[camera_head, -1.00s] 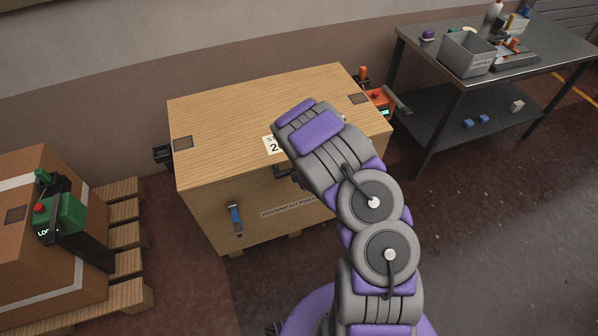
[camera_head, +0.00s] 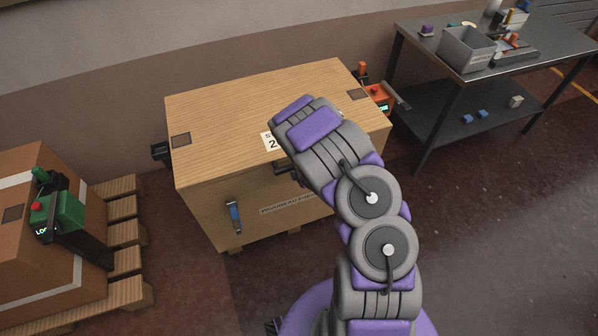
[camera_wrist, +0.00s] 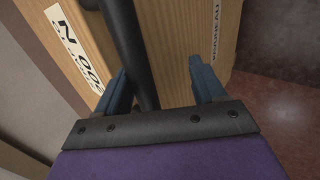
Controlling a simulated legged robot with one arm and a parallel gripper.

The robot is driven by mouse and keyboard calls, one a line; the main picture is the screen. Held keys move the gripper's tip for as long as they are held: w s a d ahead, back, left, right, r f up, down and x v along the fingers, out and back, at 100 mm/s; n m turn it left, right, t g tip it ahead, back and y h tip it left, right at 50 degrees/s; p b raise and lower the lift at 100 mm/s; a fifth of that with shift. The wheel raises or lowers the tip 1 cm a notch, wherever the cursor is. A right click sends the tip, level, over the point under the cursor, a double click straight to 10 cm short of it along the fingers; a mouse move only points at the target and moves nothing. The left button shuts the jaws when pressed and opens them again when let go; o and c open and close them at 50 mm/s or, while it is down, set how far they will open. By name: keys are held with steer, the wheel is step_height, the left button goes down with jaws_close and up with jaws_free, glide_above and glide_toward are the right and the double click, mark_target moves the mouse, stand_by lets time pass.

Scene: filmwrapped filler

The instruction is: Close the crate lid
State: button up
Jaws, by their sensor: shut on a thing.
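The wooden crate (camera_head: 200,205) stands in the middle of the head view. Its lid (camera_head: 225,105) lies flat across the top, with no clear gap at the visible edges. A white label (camera_head: 271,141) is on the lid and a blue latch (camera_head: 234,216) hangs on the front face. My gripper (camera_wrist: 160,88) shows in the wrist view with its two blue fingers around a dark bar (camera_wrist: 128,45), seemingly a handle at the crate's front edge.
A brown box (camera_head: 30,265) with a green and black device (camera_head: 62,208) sits on a pallet (camera_head: 125,235) at left. An orange device (camera_head: 377,97) is at the crate's right. A metal table (camera_head: 420,50) with a grey bin (camera_head: 466,52) stands back right. The right floor is clear.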

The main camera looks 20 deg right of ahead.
steer(key=shift+s+f, duration=0.2)
steer(key=shift+s, duration=0.05)
steer(key=p+v, duration=1.4)
steer(key=v, duration=0.3)
steer(key=shift+w+r+p, duration=0.2)
steer(key=shift+r+p, duration=0.1)
steer(key=shift+s, duration=0.1)
stand_by(0.3)
